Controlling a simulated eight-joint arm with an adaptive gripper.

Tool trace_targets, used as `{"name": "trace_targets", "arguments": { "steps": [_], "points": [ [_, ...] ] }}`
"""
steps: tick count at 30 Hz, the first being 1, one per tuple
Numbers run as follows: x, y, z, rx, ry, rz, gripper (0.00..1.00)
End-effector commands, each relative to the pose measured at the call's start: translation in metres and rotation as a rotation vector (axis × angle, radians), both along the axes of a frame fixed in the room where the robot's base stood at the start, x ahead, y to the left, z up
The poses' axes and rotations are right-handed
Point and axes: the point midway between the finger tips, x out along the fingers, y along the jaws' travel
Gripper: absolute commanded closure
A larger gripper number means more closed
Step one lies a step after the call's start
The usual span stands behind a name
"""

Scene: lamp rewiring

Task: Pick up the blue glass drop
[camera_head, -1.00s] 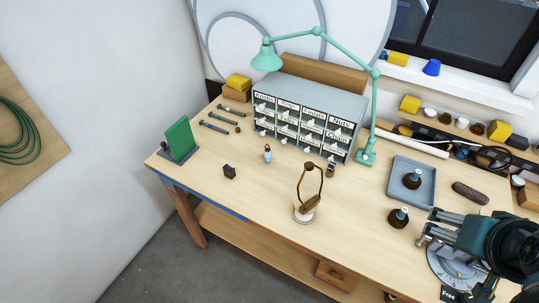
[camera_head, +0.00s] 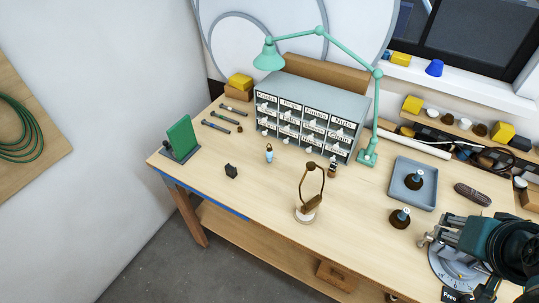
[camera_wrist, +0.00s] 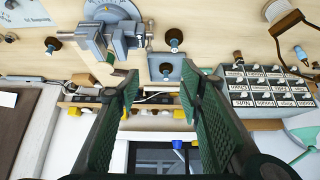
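The blue glass drop (camera_head: 269,153) is small and light blue with a darker top. It stands on the workbench in front of the drawer cabinet, left of the middle in the head view. In the wrist view, which shows the bench upside down, it appears small at the right (camera_wrist: 300,53). The drop is well off to the right of the fingers and not touched.
The grey labelled drawer cabinet (camera_head: 308,112) stands behind the drop, with a green lamp (camera_head: 367,150) beside it. A dark block (camera_head: 231,171) and a brown loop stand (camera_head: 308,205) are nearby. A grey tray (camera_head: 412,183) and teal machine (camera_head: 482,247) are at right. Bench front-left is clear.

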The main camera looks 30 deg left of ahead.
Motion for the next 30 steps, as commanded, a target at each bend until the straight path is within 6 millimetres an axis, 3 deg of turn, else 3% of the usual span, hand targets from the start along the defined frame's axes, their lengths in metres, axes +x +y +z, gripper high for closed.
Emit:
{"name": "trace_targets", "arguments": {
  "steps": [8,14,30],
  "points": [
    [0.004,0.003,0.002,-0.001,0.005,0.009,0.63],
    [0.017,0.014,0.01,-0.007,0.024,0.041,0.63],
    [0.083,0.074,0.034,-0.035,0.117,0.191,0.63]
  ]
}}
